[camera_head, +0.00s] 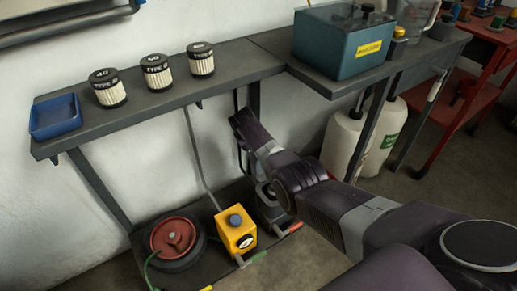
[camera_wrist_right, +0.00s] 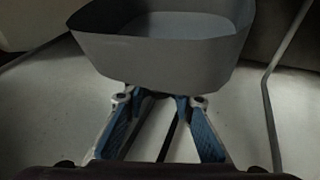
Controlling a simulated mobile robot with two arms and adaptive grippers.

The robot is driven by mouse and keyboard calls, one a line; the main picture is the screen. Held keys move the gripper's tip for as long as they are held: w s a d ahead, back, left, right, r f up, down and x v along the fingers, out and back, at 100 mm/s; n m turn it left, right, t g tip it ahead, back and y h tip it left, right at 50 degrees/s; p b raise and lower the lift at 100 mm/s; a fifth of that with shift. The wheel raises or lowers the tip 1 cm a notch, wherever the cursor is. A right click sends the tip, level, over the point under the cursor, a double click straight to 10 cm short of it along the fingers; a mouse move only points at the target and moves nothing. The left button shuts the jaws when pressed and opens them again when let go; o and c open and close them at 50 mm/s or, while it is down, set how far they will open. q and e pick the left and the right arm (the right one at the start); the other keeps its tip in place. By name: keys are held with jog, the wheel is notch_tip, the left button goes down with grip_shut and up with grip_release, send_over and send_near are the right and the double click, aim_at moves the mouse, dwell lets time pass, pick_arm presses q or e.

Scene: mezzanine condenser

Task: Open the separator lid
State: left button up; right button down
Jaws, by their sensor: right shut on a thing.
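The likely separator is a teal box (camera_head: 342,45) on the right-hand bench, with a yellow label on its front. Its lid (camera_head: 348,20) has a dark knob (camera_head: 367,9) on top and looks shut. My right arm reaches from the lower right to below the bench edge, well left of the box. In the right wrist view my right gripper (camera_wrist_right: 160,97) is shut on a grey open-topped bowl (camera_wrist_right: 165,65) at its fingertips. In the head view the fingertips and bowl cannot be made out clearly. My left gripper is not in view.
Three filter cartridges (camera_head: 157,72) and a blue tray (camera_head: 55,116) stand on the left shelf. Below are a red-lidded round pot (camera_head: 173,238) and a yellow box (camera_head: 236,231). White jugs (camera_head: 343,137) stand under the bench. A red cart (camera_head: 461,101) is at the right.

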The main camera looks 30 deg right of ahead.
jog(key=shift+w+a+r, duration=0.25)
jog(key=shift+w+a, duration=0.05)
jog(key=shift+a, duration=0.15)
jog(key=c, duration=2.1)
grip_release()
jog(key=o, duration=0.4)
jog(key=shift+a, duration=0.2)
jog(key=shift+s+d, duration=0.1)
jog(key=shift+d, duration=0.05)
jog(key=shift+s+d+f, duration=0.15)
jog(key=shift+s+d, duration=0.05)
jog(key=shift+d, duration=0.15)
jog(key=shift+a, duration=0.1)
jog(key=shift+v, duration=5.95)
